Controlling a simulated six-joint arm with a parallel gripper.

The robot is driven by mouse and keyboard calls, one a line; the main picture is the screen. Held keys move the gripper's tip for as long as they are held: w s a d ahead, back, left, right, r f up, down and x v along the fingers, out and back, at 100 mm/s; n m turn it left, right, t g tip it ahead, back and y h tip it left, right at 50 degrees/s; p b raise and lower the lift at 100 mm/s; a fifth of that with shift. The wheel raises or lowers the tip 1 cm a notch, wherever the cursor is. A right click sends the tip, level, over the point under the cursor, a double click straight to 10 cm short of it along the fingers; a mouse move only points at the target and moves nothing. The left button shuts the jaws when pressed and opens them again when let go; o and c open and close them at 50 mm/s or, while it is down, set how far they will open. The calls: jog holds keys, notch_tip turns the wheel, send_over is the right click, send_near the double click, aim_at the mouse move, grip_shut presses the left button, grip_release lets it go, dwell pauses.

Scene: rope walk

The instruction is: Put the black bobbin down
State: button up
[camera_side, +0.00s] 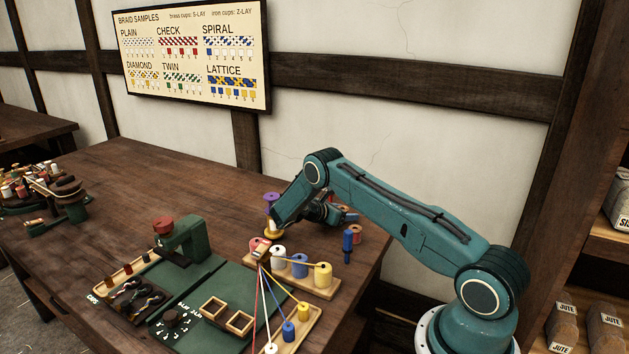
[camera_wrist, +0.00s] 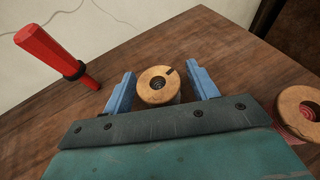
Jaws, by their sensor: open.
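My gripper (camera_wrist: 160,71) is open in the wrist view, with one blue finger on each side of a bobbin (camera_wrist: 156,84). The bobbin stands upright on the wooden table, with its round wooden flange facing up and a dark notch on its rim. A narrow gap shows between the bobbin and the right finger; the left finger is very close to it. Its winding is mostly hidden under the flange, and I cannot make out its colour well. In the side view my gripper (camera_side: 325,211) is low at the table's back, partly hidden by my arm, and the black bobbin cannot be picked out there.
A red-handled tool (camera_wrist: 52,52) stands left of the jaws in the wrist view. A red-wound bobbin (camera_wrist: 300,111) is close on the right.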

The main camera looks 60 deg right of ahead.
jog(key=shift+f+v, duration=0.2)
jog(key=shift+v, duration=3.15)
jog(key=shift+a, duration=0.1)
